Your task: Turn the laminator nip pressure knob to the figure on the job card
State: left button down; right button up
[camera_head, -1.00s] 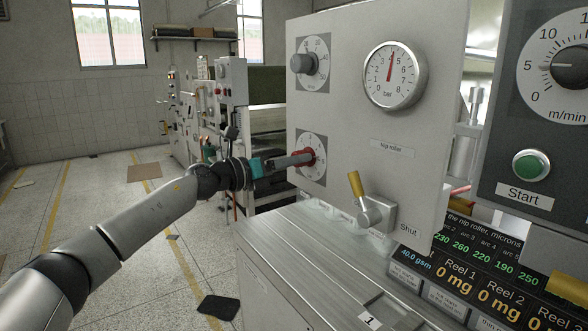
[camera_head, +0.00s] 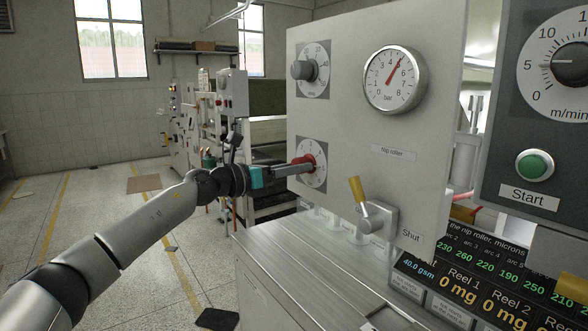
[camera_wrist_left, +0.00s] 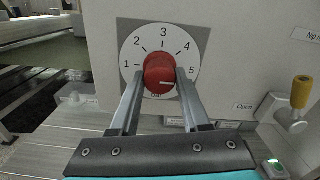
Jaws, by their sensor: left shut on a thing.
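The red pressure knob (camera_head: 308,161) sits on a white dial (camera_head: 312,177) low on the grey nip roller panel. My left gripper (camera_head: 300,166) is shut on it from the front. In the left wrist view the fingers grip both sides of the red knob (camera_wrist_left: 160,73). Its white mark points right, near the 5 side of the dial (camera_wrist_left: 163,45), which is numbered 1 to 5. The exact reading is unclear. The bar gauge (camera_head: 394,80) has its red needle up and right, around 5. I cannot make out a job card. My right gripper is out of view.
A yellow-handled lever (camera_head: 357,189) stands right of my gripper, by the label "Shut". A green Start button (camera_head: 534,165) and a readout screen (camera_head: 480,270) are at the right. Open floor lies left.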

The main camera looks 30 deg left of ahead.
pick_arm(q)
jog(key=shift+c, duration=1.9)
grip_release()
jog(key=shift+s, duration=0.1)
